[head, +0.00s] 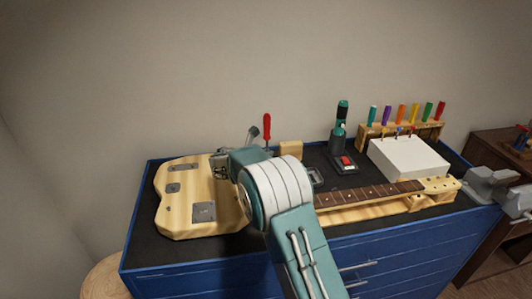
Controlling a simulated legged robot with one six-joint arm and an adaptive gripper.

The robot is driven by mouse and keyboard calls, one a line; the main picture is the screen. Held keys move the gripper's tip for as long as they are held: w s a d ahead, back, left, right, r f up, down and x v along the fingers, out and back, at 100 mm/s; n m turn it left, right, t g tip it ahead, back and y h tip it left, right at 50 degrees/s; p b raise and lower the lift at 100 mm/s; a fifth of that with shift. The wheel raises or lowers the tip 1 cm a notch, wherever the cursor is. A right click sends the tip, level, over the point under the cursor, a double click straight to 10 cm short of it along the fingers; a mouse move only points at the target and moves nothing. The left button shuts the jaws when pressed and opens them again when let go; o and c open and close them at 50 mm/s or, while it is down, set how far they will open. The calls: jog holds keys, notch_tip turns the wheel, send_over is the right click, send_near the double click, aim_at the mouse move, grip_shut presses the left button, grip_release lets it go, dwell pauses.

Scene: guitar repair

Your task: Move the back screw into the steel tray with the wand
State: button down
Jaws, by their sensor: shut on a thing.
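My gripper (221,166) is small and dark at the end of my teal and white arm, over the upper right part of the pale wooden guitar body (174,213). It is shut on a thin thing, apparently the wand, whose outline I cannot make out. A grey metal dish (316,177), perhaps the steel tray, shows partly to the right of my arm. The back screw is too small or hidden to make out. My arm covers the middle of the bench and the right part of the guitar body.
A red-handled tool (267,131) stands upright behind my arm, near a wooden block (291,149). The guitar neck (370,196), a white box (408,157), a screwdriver rack (376,131) and a dark device with a red button (346,161) occupy the right. The blue bench (205,270) has a dark top.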

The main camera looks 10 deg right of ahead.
aim_at(265, 135)
jog(key=shift+r, duration=0.1)
dwell(0.3)
jog(key=shift+r, duration=3.45)
